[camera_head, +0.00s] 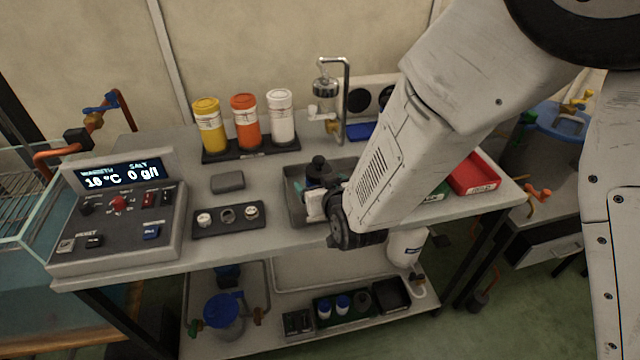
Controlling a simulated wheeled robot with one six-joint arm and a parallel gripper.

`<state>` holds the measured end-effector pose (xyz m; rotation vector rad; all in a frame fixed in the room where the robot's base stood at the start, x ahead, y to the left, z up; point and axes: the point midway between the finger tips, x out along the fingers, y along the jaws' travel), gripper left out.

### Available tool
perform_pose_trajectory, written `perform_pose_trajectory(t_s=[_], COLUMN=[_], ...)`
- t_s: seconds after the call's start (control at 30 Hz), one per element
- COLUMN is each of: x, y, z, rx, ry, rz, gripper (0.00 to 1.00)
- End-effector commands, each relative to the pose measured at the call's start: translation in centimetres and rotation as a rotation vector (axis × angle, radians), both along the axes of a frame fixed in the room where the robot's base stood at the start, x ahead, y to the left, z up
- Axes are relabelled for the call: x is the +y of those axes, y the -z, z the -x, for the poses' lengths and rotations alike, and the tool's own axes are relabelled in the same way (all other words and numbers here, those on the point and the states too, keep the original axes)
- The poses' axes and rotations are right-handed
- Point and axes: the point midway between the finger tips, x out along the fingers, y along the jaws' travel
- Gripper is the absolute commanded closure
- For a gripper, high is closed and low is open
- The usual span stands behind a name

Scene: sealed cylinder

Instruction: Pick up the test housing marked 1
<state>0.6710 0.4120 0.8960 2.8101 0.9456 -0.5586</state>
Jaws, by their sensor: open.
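My gripper (316,203) reaches down over a grey metal tray (294,214) at the middle of the bench, with its jaws open. A dark object with a black knob on top (319,166) stands in the tray just behind my gripper. It may be the test housing, but no mark 1 can be read on it. My gripper and arm hide its lower part and much of the tray. I cannot tell whether the jaws are around it or beside it.
A holder (265,150) with yellow, orange and white bottles stands behind left. A red bin (472,174) is at right. A glass-and-pipe stand (327,95) rises behind.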

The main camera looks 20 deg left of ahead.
Motion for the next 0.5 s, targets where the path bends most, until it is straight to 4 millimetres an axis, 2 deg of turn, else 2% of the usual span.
perform_pose_trajectory(t_s=[0.1,0.33,0.37,0.5], x=[0.57,0.70,0.69,0.68], y=[0.40,0.44,0.45,0.43], z=[-0.76,-0.87,-0.86,-0.86], rx=[0.000,0.000,0.000,0.000], ry=[0.000,0.000,0.000,0.000], rz=[0.000,0.000,0.000,0.000], gripper=[0.19,0.19,0.22,0.61])
